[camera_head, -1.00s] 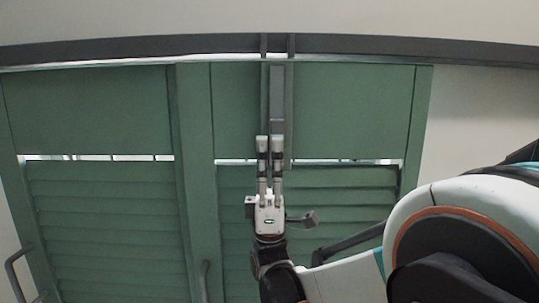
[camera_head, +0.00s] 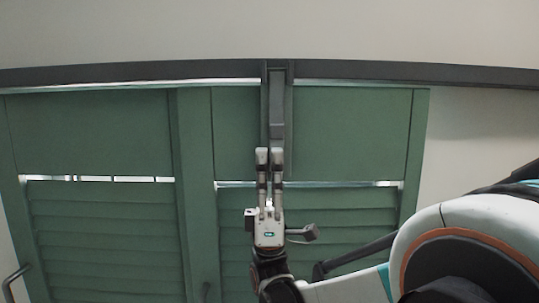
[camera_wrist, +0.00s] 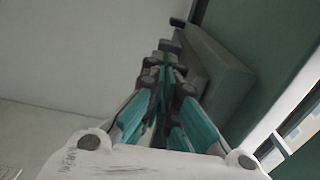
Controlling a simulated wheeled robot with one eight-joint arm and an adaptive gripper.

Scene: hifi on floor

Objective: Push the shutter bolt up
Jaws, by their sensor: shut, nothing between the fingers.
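The grey shutter bolt (camera_head: 277,108) stands upright in a dark vertical channel on the right green shutter. Its upper end overlaps the dark top rail. My gripper (camera_head: 270,151) points up in front of the channel, with its fingertips at the bolt's lower part. It is shut with nothing between the fingers. In the wrist view, the bolt is a long grey block (camera_wrist: 222,65) to the right of my gripper (camera_wrist: 168,46). Whether the fingertips touch the bolt's lower end cannot be told; the fingers hide that part.
The dark top rail (camera_head: 130,73) runs across above the shutters. Pale wall (camera_head: 470,130) lies to the right. Space left of my fingers is free in the wrist view.

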